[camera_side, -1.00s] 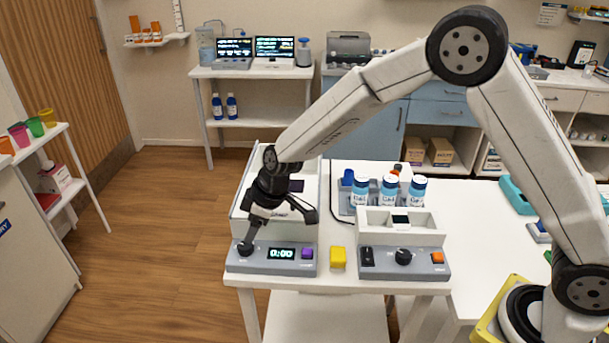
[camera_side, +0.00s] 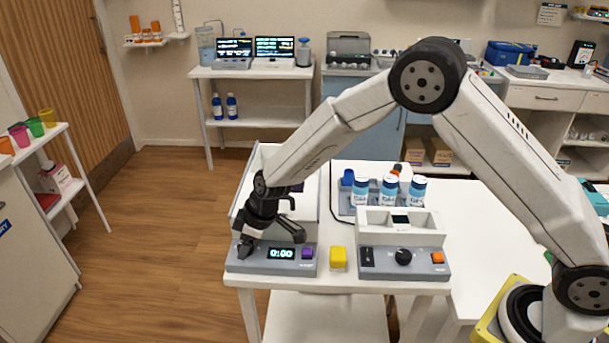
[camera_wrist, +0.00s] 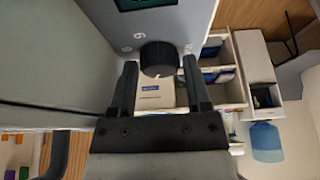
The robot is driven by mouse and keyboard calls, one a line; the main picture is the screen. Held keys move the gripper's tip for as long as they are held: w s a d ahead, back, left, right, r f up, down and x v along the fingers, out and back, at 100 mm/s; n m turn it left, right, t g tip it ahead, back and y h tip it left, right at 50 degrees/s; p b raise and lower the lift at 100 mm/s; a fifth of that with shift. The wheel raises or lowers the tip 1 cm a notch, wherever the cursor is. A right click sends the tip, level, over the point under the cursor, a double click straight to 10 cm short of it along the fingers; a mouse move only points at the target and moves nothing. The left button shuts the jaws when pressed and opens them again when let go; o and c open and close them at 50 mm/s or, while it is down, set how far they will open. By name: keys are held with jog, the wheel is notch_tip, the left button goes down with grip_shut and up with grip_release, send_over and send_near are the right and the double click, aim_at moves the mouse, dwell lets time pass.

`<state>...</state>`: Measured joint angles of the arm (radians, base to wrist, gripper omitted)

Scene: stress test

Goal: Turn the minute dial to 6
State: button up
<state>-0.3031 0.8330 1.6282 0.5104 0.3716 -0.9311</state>
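The minute dial is a dark round knob (camera_wrist: 158,56) on a grey control panel (camera_side: 268,268) with a green display (camera_side: 282,254) reading 0:00. My gripper (camera_wrist: 160,63) is open in the wrist view, with one finger on each side of the knob and a gap on both sides. Pale digits are printed on the panel near the knob. In the side view, my gripper (camera_side: 262,238) is low over the left end of the panel, and it largely hides the knob.
A purple button (camera_side: 307,253) is right of the display. A yellow block (camera_side: 338,258) stands between this panel and a second panel with a black knob (camera_side: 403,257) and orange button (camera_side: 437,258). Several white-and-blue bottles (camera_side: 389,190) stand behind. Open floor lies left.

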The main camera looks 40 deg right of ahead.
grip_shut()
jog(key=shift+s+m+h, duration=0.1)
jog(key=shift+m+h, duration=0.3)
jog(key=shift+m, duration=0.7)
jog(key=shift+m+t, duration=0.4)
jog(key=shift+m, duration=0.2)
jog(key=shift+m+h, duration=0.4)
jog(key=shift+m, duration=0.2)
jog(key=shift+a+m+h, duration=0.15)
jog(key=shift+m+h, duration=0.65)
jog(key=shift+m, duration=1.5)
jog(key=m+h, duration=0.2)
jog(key=m, duration=0.2)
jog(key=shift+m, duration=0.4)
jog(key=shift+a+m+g+h, duration=0.1)
jog(key=shift+m+g+h, duration=0.4)
jog(key=shift+m, duration=1.4)
